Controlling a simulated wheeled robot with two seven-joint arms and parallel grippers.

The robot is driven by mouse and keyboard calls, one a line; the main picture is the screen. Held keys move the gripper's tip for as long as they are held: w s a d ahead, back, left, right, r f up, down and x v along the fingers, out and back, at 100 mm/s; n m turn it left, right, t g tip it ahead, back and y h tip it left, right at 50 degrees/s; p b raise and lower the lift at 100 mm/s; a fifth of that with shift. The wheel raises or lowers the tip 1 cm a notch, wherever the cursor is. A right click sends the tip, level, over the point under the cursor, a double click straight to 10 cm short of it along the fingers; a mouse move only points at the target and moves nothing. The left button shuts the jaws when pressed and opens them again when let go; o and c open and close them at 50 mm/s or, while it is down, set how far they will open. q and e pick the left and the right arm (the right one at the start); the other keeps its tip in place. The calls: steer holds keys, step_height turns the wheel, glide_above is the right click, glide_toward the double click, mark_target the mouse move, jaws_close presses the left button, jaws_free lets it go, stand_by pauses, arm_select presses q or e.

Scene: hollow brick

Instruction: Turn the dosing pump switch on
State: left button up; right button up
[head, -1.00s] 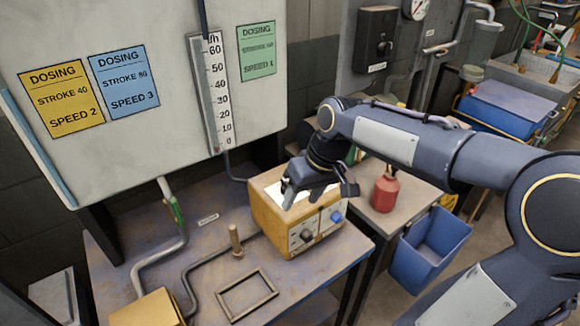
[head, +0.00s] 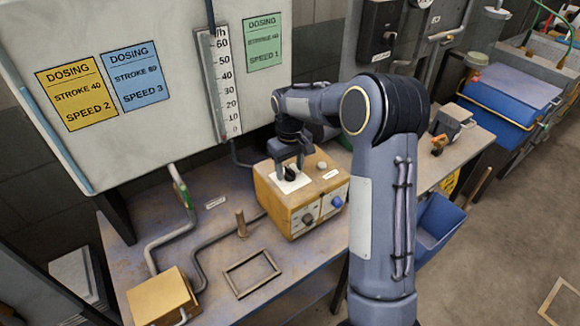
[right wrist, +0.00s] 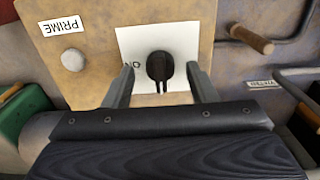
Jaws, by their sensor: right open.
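The dosing pump (head: 300,200) is a yellow-brown box on the bench, with a dark knob (head: 307,219) and a blue knob (head: 337,202) on its front. On its top lies a white plate (head: 289,184) with a black switch (head: 291,173), which shows large in the right wrist view (right wrist: 160,66). Lettering beside the switch is partly visible. My right gripper (head: 288,170) points down over the switch. In the right wrist view its two fingers (right wrist: 161,80) are apart, one on each side of the switch, with gaps between. My left gripper is out of view.
A round PRIME button (right wrist: 73,60) sits on the pump top beside the plate. A wooden peg (head: 241,223), an empty rectangular frame (head: 252,273) and pipes lie left of the pump. Dosing cards (head: 76,92) hang on the board behind. A blue bin (head: 438,222) stands at the right.

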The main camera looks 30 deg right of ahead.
steer(key=shift+f, duration=0.4)
steer(key=c, duration=1)
